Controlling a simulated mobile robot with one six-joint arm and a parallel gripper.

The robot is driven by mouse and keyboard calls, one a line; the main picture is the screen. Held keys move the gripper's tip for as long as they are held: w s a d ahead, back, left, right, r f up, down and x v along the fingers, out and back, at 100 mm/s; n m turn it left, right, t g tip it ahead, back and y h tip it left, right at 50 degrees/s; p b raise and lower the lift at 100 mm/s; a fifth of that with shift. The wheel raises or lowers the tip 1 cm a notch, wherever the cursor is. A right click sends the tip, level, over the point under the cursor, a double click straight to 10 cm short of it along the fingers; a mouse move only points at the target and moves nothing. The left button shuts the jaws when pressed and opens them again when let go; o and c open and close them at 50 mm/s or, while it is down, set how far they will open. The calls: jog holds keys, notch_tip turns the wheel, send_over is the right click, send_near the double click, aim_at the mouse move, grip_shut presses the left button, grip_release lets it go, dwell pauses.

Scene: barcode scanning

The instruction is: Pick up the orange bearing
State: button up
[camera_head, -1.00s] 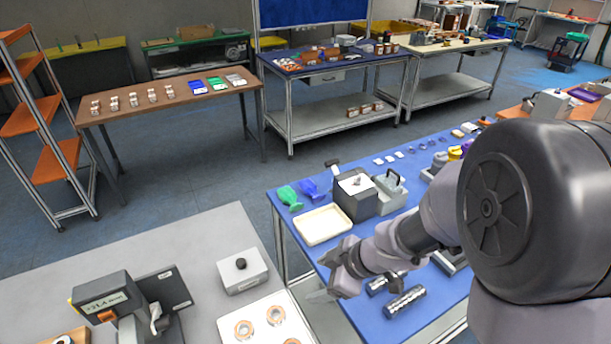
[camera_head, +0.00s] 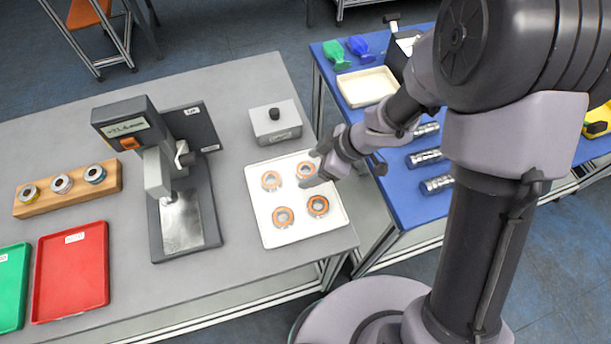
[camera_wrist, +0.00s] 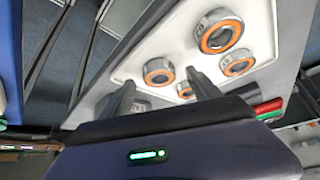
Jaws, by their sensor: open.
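Several orange-ringed metal bearings lie flat on a white tray (camera_head: 265,237) on the grey table. In the head view they are at far left (camera_head: 271,181), far right (camera_head: 306,170), near left (camera_head: 283,217) and near right (camera_head: 318,206). My gripper (camera_head: 311,168) is open and empty over the tray's right side, close to the far right bearing. In the wrist view, a bearing (camera_wrist: 158,72) shows between the fingertips (camera_wrist: 160,76). Another bearing (camera_wrist: 185,89) is partly hidden by the right finger. The height of the fingers above the tray is unclear.
A grey box with a black knob (camera_head: 275,124) stands behind the tray. A tester with a press arm (camera_head: 158,170) stands to its left. A wooden ring holder (camera_head: 70,190), a red tray (camera_head: 72,270) and a green tray (camera_head: 12,285) are farther left. A blue table (camera_head: 400,190) is at right.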

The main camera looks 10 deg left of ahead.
jog(key=shift+x, duration=0.8)
jog(key=shift+d+r, duration=0.2)
grip_shut()
